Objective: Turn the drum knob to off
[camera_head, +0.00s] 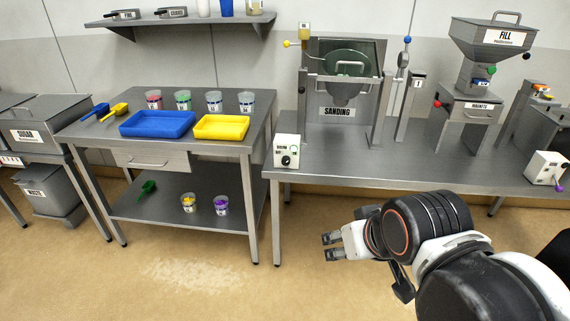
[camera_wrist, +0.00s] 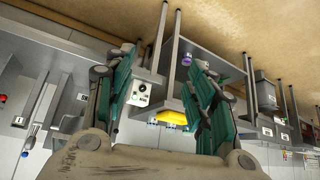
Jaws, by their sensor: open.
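The drum knob is the black knob (camera_head: 286,160) on a white control box (camera_head: 291,147) at the front left corner of the right-hand steel bench. The box has small dark lettering and a dark spot above the knob; which way the knob points is too small to tell. In the wrist view the white box (camera_wrist: 139,94) shows upside down between my fingers, nearer the left one, some way off. My gripper (camera_head: 327,246) is open and empty in front of the bench, below and to the right of the box, apart from it. It also shows in the wrist view (camera_wrist: 165,75).
The sanding drum (camera_head: 345,62) stands in a frame behind the box. A hopper labelled FILL (camera_head: 491,38) and a second white box (camera_head: 546,168) stand to the right. The left bench holds a blue tray (camera_head: 157,124) and a yellow tray (camera_head: 221,127). Floor before the benches is clear.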

